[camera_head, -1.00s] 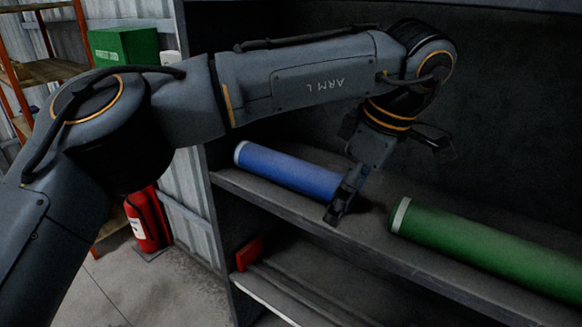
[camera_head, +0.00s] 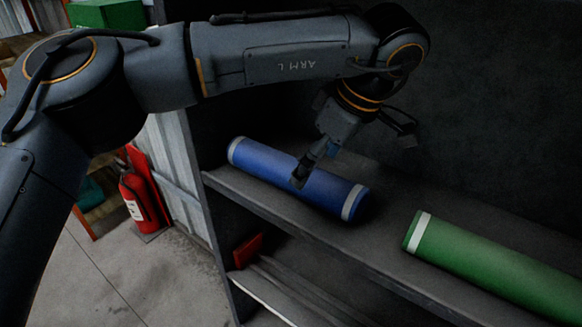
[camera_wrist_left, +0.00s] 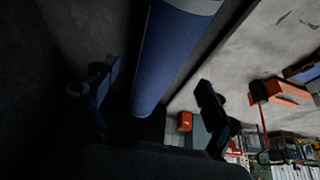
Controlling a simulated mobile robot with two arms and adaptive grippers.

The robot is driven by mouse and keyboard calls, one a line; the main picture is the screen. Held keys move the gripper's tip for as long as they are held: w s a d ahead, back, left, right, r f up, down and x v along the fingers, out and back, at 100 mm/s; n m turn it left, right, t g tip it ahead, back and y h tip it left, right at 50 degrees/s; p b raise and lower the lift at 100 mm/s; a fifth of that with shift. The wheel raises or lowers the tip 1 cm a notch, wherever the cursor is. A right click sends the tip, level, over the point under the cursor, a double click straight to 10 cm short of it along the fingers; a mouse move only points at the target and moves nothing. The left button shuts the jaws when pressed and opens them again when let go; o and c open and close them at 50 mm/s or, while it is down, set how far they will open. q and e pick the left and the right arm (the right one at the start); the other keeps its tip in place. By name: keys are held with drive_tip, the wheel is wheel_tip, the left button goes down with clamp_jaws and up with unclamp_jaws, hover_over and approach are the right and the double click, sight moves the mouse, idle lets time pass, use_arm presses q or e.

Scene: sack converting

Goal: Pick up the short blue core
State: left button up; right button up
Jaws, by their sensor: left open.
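The short blue core (camera_head: 284,174) lies on the shelf with a pale band at each end. My left gripper (camera_head: 354,158) is over its right half, one finger in front of the core and the other toward the back. In the left wrist view, the blue core (camera_wrist_left: 172,55) runs between the two spread fingers of my left gripper (camera_wrist_left: 155,82). The fingers are open, with no clear grip on it. Contact cannot be told. My right gripper is in neither view.
A green core (camera_head: 500,268) with a pale end band lies to the right on the same shelf (camera_head: 385,265). A red object (camera_head: 247,250) sits on the lower shelf. A fire extinguisher (camera_head: 140,200) stands on the floor at left. A green box (camera_head: 107,14) is behind.

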sight(296, 163)
use_arm(q)
drive_tip(key=shift+w+a+p, duration=0.3)
drive_tip(key=shift+w+a, duration=0.75)
drive_tip(key=shift+a, duration=0.05)
drive_tip(key=shift+w+a+f, duration=0.2)
drive_tip(key=shift+a+f, duration=0.2)
drive_tip(key=shift+f, duration=0.15)
drive_tip(key=p+x, duration=0.1)
drive_tip(key=x, duration=0.3)
drive_tip(key=shift+w+p, duration=0.1)
drive_tip(key=shift+p, duration=0.2)
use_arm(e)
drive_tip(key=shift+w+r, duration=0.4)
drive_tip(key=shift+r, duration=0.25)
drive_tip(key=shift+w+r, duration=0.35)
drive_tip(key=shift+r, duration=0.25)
use_arm(q)
drive_tip(key=shift+c, duration=1)
drive_tip(key=c, duration=1.4)
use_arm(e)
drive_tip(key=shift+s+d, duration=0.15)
